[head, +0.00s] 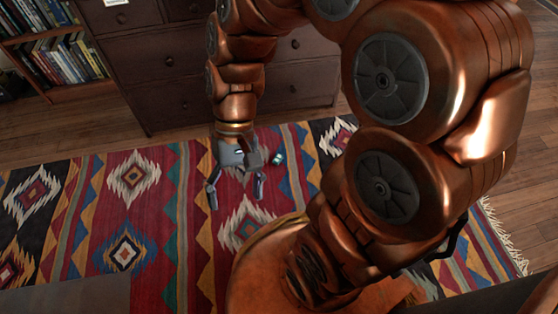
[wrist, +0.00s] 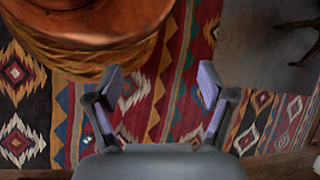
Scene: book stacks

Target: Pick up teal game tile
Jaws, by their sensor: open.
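A small teal and dark item, which looks like the teal game tile (head: 278,158), lies on the patterned rug just right of my gripper (head: 236,193) in the head view. My gripper is open and empty, its two fingers spread apart above the rug. In the wrist view my gripper (wrist: 160,82) shows only rug between its fingers. A small pale bluish spot at the lower left there, beside the left finger, may be the tile (wrist: 86,139), but it is too small to be sure.
A dark wooden chest of drawers (head: 150,66) stands behind the rug (head: 85,225). A bookshelf (head: 55,55) with several books is at the upper left. Bare wooden floor (head: 520,215) lies to the right. The rug left of my gripper is clear.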

